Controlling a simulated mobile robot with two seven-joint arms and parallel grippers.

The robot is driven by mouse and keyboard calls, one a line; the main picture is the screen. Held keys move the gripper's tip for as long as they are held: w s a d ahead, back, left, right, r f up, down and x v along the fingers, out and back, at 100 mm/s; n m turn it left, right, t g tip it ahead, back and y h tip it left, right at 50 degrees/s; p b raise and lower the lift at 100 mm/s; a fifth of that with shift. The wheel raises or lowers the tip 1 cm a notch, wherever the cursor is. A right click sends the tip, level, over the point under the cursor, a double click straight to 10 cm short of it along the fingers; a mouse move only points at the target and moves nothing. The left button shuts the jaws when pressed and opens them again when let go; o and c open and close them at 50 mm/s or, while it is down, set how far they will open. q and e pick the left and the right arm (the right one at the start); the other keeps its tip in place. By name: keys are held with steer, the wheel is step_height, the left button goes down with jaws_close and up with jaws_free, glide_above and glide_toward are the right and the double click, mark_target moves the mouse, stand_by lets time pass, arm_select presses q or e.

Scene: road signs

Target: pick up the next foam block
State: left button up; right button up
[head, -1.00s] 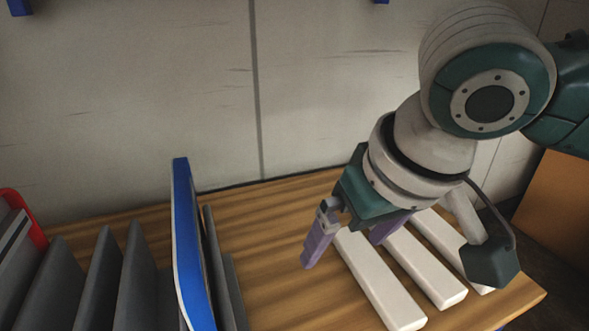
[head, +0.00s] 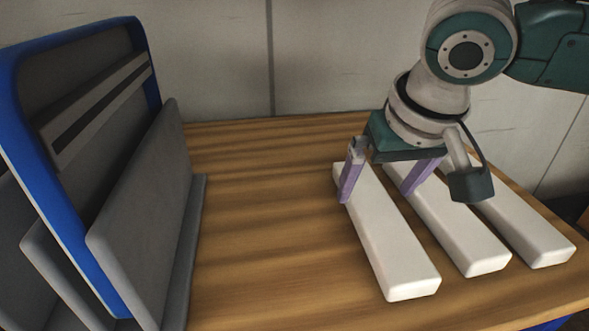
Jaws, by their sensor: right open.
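Three long white foam blocks lie side by side on the wooden table, running from back to front. The left block (head: 395,250) is nearest the rack. The middle block (head: 455,228) and the right block (head: 520,222) lie beside it. My right gripper (head: 377,197) is open over the far part of the left block. One purple finger is at that block's left side, the other over the gap between the left and middle blocks. I cannot tell whether the fingers touch the foam. My left gripper is not in view.
A rack of grey panels (head: 140,215) with a blue frame (head: 50,190) stands at the left. The wooden tabletop (head: 265,220) between rack and blocks is bare. A pale wall (head: 340,60) closes the back.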

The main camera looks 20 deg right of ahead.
mark_target(371, 197)
steer(key=b+x, duration=0.1)
steer(key=x, duration=0.2)
steer(key=shift+w+f, duration=0.1)
steer(key=shift+w, duration=0.1)
steer(key=shift+c, duration=0.4)
steer(key=c, duration=1.2)
